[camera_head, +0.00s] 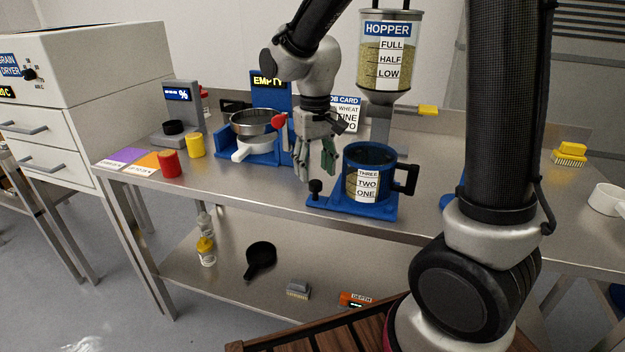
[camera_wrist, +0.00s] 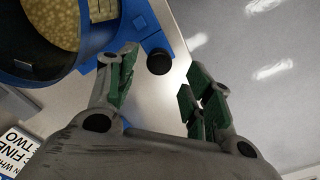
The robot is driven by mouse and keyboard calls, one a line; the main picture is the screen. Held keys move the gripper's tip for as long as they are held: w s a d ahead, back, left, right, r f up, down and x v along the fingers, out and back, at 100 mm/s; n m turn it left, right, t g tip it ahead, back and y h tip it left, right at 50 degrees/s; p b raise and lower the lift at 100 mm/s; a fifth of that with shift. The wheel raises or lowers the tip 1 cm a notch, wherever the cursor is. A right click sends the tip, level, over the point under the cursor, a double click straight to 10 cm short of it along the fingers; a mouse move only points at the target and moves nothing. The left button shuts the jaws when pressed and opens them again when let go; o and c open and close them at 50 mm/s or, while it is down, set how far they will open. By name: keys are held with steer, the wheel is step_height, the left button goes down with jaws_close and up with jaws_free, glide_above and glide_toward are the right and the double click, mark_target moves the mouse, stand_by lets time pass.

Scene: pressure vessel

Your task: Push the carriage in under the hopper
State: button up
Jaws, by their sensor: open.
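The carriage is a blue base plate (camera_head: 340,207) near the front edge of the steel table, with a small upright black knob (camera_head: 316,188) on its left arm. A blue cup (camera_head: 370,172) marked THREE, TWO, ONE stands on it, black handle to the right; grain shows inside in the wrist view (camera_wrist: 62,22). The hopper (camera_head: 389,55), clear with grain, stands behind on a grey post, its funnel above and behind the cup. My gripper (camera_head: 317,168) is open and empty, pointing down just above the knob. In the wrist view, the knob (camera_wrist: 159,62) appears between the green-padded fingertips.
A blue stand with a sieve pan (camera_head: 255,125) is left of my gripper. Red (camera_head: 169,164) and yellow (camera_head: 195,145) cups stand farther left. A yellow lever (camera_head: 428,110) sticks out right of the hopper. A yellow brush (camera_head: 570,153) lies at right. Table between is bare.

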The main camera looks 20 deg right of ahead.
mark_target(316, 182)
steer(key=shift+f, duration=2)
steer(key=shift+d, duration=0.1)
jaws_close()
